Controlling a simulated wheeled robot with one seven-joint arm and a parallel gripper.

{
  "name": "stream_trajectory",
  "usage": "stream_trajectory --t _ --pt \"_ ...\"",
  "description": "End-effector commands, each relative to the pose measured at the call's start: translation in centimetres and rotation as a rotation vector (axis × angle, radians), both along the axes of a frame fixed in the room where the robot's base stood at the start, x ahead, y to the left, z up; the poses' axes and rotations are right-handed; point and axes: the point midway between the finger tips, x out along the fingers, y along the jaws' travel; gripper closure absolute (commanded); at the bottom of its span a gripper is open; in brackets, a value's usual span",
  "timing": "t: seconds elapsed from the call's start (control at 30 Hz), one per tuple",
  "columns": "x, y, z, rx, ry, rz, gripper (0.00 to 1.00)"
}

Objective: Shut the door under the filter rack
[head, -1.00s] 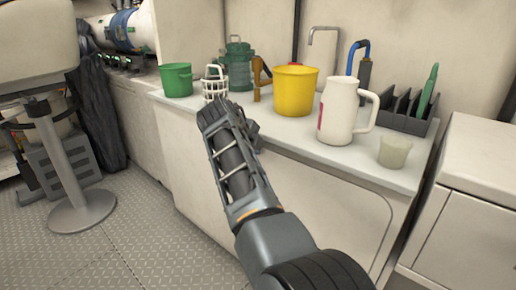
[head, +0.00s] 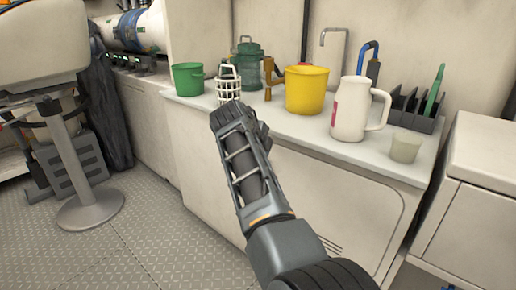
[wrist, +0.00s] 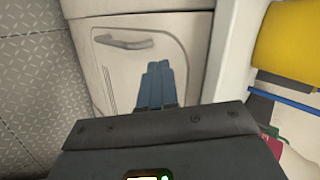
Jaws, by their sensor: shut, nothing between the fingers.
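A pale door (head: 345,195) with a rounded outline is set in the counter front, partly hidden by my arm. In the wrist view a pale door panel (wrist: 165,45) with a rounded corner and a grey bar handle (wrist: 122,41) shows beyond the fingers. I cannot tell whether it stands slightly ajar. A dark slotted rack (head: 412,112), perhaps the filter rack, stands on the counter at the right. My gripper (head: 228,112) is shut and empty, in front of the counter. Its closed blue-grey fingers (wrist: 160,68) overlap the panel; contact cannot be told.
The counter (head: 290,133) holds a green pot (head: 188,79), white basket (head: 228,88), yellow bucket (head: 306,90), white jug (head: 350,108) and small cup (head: 405,148). A pale cabinet (head: 475,210) stands right, a pedestal seat (head: 85,205) left. The floor between is clear.

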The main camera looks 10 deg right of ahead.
Motion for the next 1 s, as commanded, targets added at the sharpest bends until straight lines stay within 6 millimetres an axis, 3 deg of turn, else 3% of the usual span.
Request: stream_trajectory --t 0.77,0.87,1.0 --pt "-4.9 5.1 6.5 0.002 0.003 0.001 1.0" --pt "-5.2 5.0 6.2 -0.007 0.006 0.011 1.0" --pt "-5.9 3.4 2.8 -0.059 0.022 0.079 1.0"
